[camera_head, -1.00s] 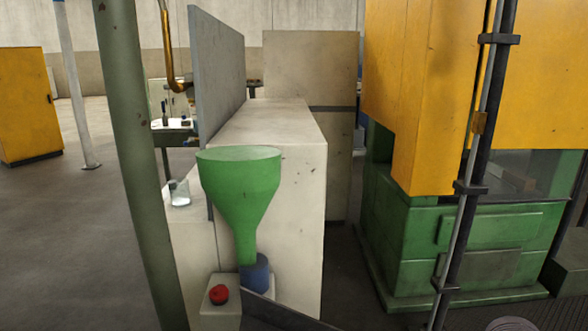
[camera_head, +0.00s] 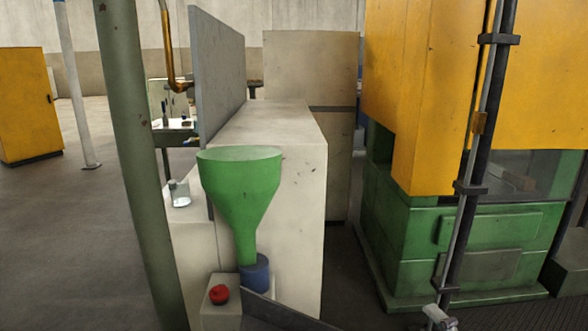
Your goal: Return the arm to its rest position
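A small grey metal piece, which looks like the end of my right arm with its gripper (camera_head: 438,318), shows at the bottom edge, right of centre. It is in front of the green base of the yellow machine and beside the dark upright post. Only a little of it is in the picture, so I cannot see whether its fingers are open or shut, or whether it holds anything. My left arm and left gripper are not in view.
A green funnel (camera_head: 238,190) stands over a blue cylinder (camera_head: 255,273) by a pale cabinet (camera_head: 300,220). A red button (camera_head: 219,294) is beside it. A green post (camera_head: 140,160) stands at left, a dark post (camera_head: 475,145) at right before the yellow machine (camera_head: 415,90).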

